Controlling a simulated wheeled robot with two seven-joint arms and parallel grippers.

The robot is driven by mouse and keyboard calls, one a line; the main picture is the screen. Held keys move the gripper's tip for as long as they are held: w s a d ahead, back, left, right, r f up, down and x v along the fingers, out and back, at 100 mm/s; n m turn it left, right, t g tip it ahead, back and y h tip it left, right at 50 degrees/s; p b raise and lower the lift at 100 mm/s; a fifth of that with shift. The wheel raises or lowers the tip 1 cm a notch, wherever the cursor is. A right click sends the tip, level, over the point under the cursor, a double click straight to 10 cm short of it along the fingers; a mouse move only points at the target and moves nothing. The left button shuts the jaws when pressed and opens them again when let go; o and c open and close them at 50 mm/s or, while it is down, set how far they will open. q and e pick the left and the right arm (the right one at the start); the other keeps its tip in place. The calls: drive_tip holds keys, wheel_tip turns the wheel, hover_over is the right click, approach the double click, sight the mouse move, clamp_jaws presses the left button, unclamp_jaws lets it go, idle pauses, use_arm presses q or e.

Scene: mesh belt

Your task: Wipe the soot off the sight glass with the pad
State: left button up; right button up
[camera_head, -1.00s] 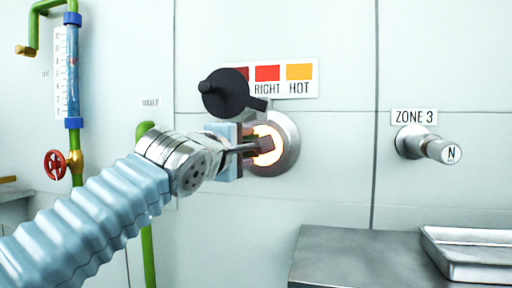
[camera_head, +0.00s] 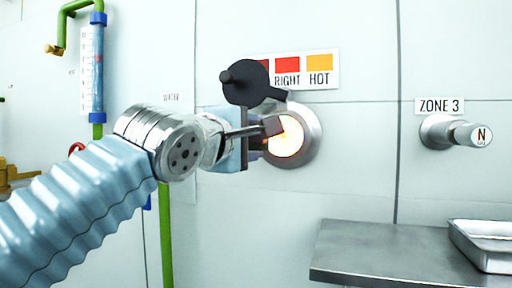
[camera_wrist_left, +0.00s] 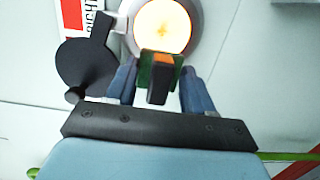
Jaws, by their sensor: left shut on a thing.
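The sight glass (camera_head: 287,143) is a round, glowing yellow-white window in a grey metal ring (camera_head: 313,135) on the pale wall. It also shows bright in the wrist view (camera_wrist_left: 165,24), with a faint orange patch in its middle. I make out no clear dark soot on the visible part. My left gripper (camera_head: 256,132) is shut on the pad's holder. A black round cover (camera_head: 246,82) hangs swung aside, upper left of the glass. My right gripper is out of view.
A colour card (camera_head: 320,70) reading "RIGHT HOT" is above the glass. A ZONE 3 knob (camera_head: 458,133) sticks out at right. A metal shelf (camera_head: 375,252) with a tray (camera_head: 480,258) is lower right. Green pipe (camera_head: 166,235) runs down at left.

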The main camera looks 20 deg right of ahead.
use_arm(q)
drive_tip(key=shift+s, duration=0.2)
drive_tip(key=shift+s+a, duration=0.1)
drive_tip(key=shift+a, duration=0.05)
drive_tip(key=shift+s+a+f+b, duration=0.1)
drive_tip(key=shift+s+a+b, duration=0.25)
drive_tip(key=shift+s+b, duration=0.25)
drive_tip(key=shift+s+a, duration=0.4)
drive_tip(key=shift+s, duration=0.15)
drive_tip(key=x, duration=0.1)
drive_tip(key=p+x, duration=0.1)
drive_tip(key=x, duration=0.1)
drive_tip(key=p+x, duration=0.1)
drive_tip(key=x, duration=0.1)
drive_tip(key=shift+w+a+r, duration=0.1)
drive_tip(key=shift+w+r, duration=0.15)
drive_tip(key=shift+r, duration=0.05)
drive_tip(key=shift+p+x, duration=0.6)
drive_tip(key=shift+x, duration=0.25)
